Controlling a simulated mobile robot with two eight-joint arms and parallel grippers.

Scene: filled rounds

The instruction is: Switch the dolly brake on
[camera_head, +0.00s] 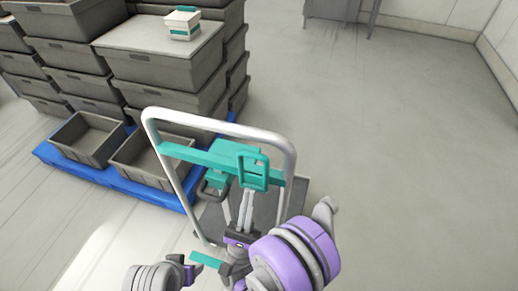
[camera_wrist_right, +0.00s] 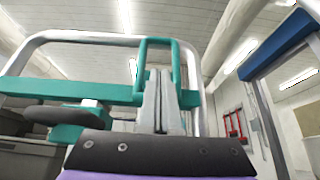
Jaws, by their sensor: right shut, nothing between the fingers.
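The dolly has a pale grey tubular handle frame (camera_head: 285,155) with a teal crossbar (camera_head: 190,155). A teal loop-shaped lever (camera_head: 264,172) stands on the crossbar's right part; it also shows in the wrist view (camera_wrist_right: 176,62). My right gripper (camera_head: 248,196) points up at the lever's lower part, fingers together and empty. In the wrist view its fingertips (camera_wrist_right: 157,75) overlap the loop's opening; whether they touch it I cannot tell. My left gripper (camera_head: 188,268) is low at the bottom edge, its fingers unclear. The lever's lower mounting is partly hidden by my right fingers.
Stacked grey crates (camera_head: 165,70) stand on a blue pallet (camera_head: 120,183) behind and left of the dolly. A small teal-and-white box (camera_head: 182,24) sits on top. A teal piece with a dark grip (camera_head: 213,188) lies left of the lever. The floor at right is clear.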

